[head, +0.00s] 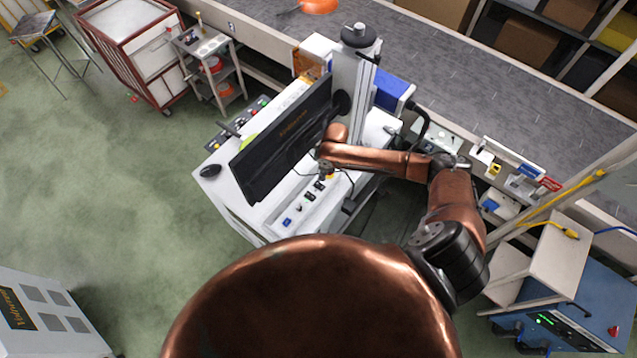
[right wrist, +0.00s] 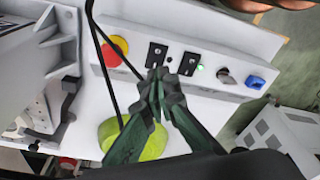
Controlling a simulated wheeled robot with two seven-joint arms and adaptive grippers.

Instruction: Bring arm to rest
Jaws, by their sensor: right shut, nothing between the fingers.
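My right gripper (right wrist: 160,76) is shut and empty in the right wrist view. Its dark green fingers have their tips together, in front of a white control panel (right wrist: 215,88). The tips overlap the lower part of a black switch (right wrist: 157,54); I cannot tell whether they touch it. In the head view my copper right arm bends at the elbow and reaches left to the white machine (head: 238,192), its end beside the black monitor (head: 285,135). The fingers are hard to make out there. My left arm and gripper are not in view.
The panel also carries a red stop button (right wrist: 118,45), a knob (right wrist: 228,76) and a blue part (right wrist: 255,82). A grey conveyor (head: 480,85) runs behind the machine. A blue cabinet (head: 560,310) stands at the right. Green floor (head: 100,190) is open at the left.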

